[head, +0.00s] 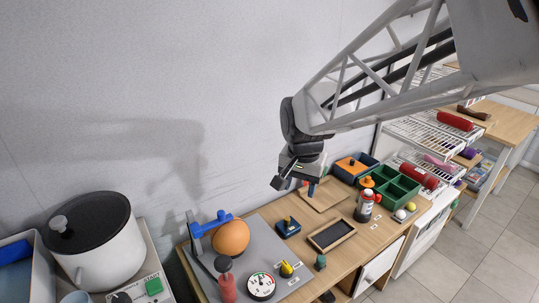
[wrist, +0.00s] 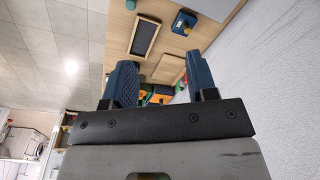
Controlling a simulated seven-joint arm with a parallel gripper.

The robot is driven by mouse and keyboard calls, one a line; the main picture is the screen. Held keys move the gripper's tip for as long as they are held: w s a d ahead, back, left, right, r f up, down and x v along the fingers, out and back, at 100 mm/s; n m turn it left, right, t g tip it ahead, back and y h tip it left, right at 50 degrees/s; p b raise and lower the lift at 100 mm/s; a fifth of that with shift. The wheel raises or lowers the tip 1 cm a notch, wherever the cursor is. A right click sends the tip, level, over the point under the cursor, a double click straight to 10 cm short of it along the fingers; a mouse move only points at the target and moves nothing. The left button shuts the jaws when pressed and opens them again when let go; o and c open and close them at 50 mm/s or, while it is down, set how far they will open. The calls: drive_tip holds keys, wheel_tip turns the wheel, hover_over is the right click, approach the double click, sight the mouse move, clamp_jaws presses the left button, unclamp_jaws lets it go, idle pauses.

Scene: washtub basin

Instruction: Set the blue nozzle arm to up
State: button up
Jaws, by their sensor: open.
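The blue nozzle arm (head: 211,223) is in the head view at lower left, on a grey-blue upright post (head: 194,231). It reaches from the post rightward, roughly level with a slight rise, its end just above an orange ball (head: 231,239). My gripper (head: 295,184) hangs above the table, right of the nozzle arm and clear of it. In the wrist view the two blue fingers of my gripper (wrist: 160,68) stand wide apart with nothing between them. The nozzle arm does not show in the wrist view.
A red bottle (head: 227,284), a round dial (head: 261,286) and a yellow knob (head: 286,269) stand near the ball on the grey panel (head: 259,254). A white pot (head: 98,246) stands at left.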

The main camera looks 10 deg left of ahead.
drive_tip(key=w+a+f, duration=0.2)
drive_tip(key=a, duration=0.4)
drive_tip(key=w+a+f, duration=0.2)
drive_tip(key=a+f, duration=0.1)
drive_tip(key=a, duration=0.3)
drive_tip(key=m+g, duration=0.1)
hover_over(221, 212)
wheel_tip(221, 212, down, 5)
drive_tip(key=shift+f, duration=0.1)
drive_tip(key=shift+f, duration=3.8)
clamp_jaws()
